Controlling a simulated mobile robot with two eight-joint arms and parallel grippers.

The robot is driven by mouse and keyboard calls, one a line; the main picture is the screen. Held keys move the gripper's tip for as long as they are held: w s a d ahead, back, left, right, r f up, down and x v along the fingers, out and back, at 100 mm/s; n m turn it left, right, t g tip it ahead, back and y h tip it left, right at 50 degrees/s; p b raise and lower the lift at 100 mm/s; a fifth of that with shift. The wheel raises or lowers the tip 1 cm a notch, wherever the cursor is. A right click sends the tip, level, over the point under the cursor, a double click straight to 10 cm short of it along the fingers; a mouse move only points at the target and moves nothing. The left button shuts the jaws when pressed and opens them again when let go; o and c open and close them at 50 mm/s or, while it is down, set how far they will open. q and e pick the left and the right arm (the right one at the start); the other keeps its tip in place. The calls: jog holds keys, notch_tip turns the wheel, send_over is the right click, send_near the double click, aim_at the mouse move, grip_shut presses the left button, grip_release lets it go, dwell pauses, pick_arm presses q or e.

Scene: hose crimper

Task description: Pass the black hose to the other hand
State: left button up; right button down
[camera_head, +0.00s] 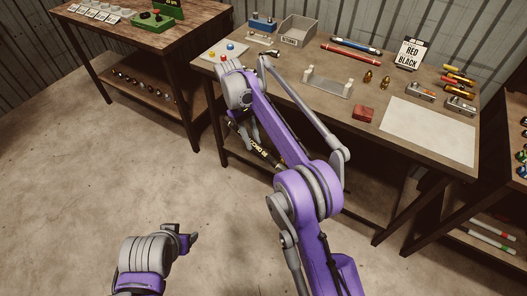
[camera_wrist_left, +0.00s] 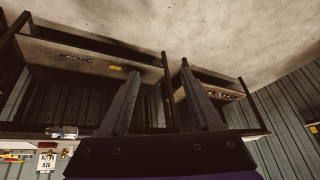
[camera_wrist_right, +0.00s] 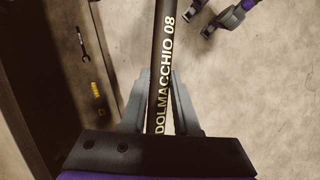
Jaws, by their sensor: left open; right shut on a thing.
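The black hose (camera_head: 266,153) carries yellow lettering and slants in front of the workbench's near side in the head view, partly hidden by my right arm. My right gripper (camera_head: 246,132) is shut on it. In the right wrist view the hose (camera_wrist_right: 164,50) runs lengthwise up the picture between the right fingers (camera_wrist_right: 161,88). My left gripper (camera_head: 190,238) is low at the lower left of the head view, apart from the hose. In the left wrist view its fingers (camera_wrist_left: 158,85) are spread with nothing between them. It also shows at the top of the right wrist view (camera_wrist_right: 225,20).
Another table (camera_head: 130,36) stands at the upper left. The floor around my left gripper is clear.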

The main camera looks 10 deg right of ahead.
pick_arm(q)
jog(key=w+d+r+m+t+y, duration=0.1)
jog(key=w+d+r+m+t, duration=0.15)
jog(key=w+d+m, duration=0.8)
jog(key=w+d+m+t+h, duration=0.1)
jog(key=w+d+m+t, duration=0.45)
jog(key=d+m, duration=0.75)
jog(key=shift+m+g, duration=0.35)
jog(key=shift+g, duration=0.45)
jog(key=x, duration=0.5)
jog(key=a+r+x, duration=0.1)
jog(key=x, duration=0.2)
jog(key=shift+w+f, duration=0.15)
jog(key=shift+w, duration=0.45)
jog(key=shift+d+h, duration=0.1)
jog(key=shift+h, duration=0.2)
grip_shut()
